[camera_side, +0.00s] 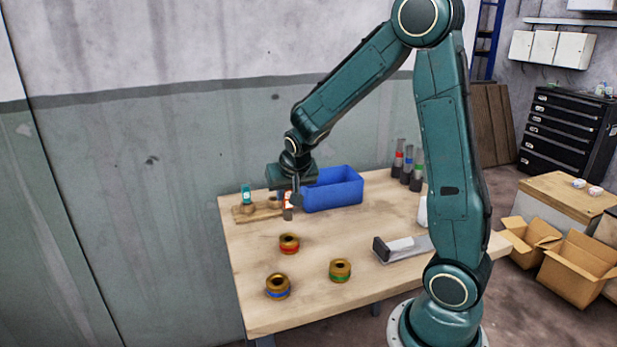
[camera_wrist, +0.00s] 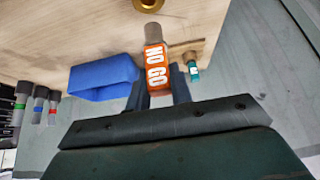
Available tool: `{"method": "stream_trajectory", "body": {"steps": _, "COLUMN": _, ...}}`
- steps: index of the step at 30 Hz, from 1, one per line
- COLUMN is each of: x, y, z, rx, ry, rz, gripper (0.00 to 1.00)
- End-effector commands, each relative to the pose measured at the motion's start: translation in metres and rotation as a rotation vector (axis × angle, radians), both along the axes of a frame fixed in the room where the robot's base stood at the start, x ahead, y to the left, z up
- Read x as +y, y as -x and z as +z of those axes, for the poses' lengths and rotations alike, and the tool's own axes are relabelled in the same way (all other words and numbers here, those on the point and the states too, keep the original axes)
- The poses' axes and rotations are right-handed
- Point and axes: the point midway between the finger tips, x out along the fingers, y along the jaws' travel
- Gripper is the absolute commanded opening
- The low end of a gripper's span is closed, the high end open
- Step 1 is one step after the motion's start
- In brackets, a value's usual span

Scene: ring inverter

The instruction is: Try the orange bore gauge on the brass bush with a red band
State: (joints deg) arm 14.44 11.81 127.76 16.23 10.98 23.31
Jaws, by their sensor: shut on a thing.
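My gripper (camera_side: 289,199) is shut on the orange bore gauge (camera_side: 288,204), which hangs with its grey plug end down above the table, near the wooden stand. In the wrist view the orange gauge (camera_wrist: 156,70) shows "NO GO" in white between my gripper's fingers (camera_wrist: 159,88), with its grey plug pointing away. The brass bush with a red band (camera_side: 289,243) sits on the table, in front of the gauge and apart from it. In the wrist view a brass bush (camera_wrist: 149,4) is cut by the top edge; its band is not clear.
Bushes with a blue band (camera_side: 278,287) and a green band (camera_side: 340,270) stand nearer the front. A teal gauge (camera_side: 246,195) stands in the wooden stand (camera_side: 243,215). A blue bin (camera_side: 334,192) is behind right; dark banded cylinders (camera_side: 406,167) and a grey-white device (camera_side: 403,248) are rightward.

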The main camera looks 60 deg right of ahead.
Motion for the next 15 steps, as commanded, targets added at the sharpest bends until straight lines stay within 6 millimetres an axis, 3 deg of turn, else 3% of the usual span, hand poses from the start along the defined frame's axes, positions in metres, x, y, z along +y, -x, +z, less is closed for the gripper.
{"method": "stream_trajectory", "body": {"steps": 15, "x": -0.0002, "y": -0.0002, "z": -0.0092, "rx": 0.002, "ry": -0.001, "rz": -0.001, "gripper": 0.0}}
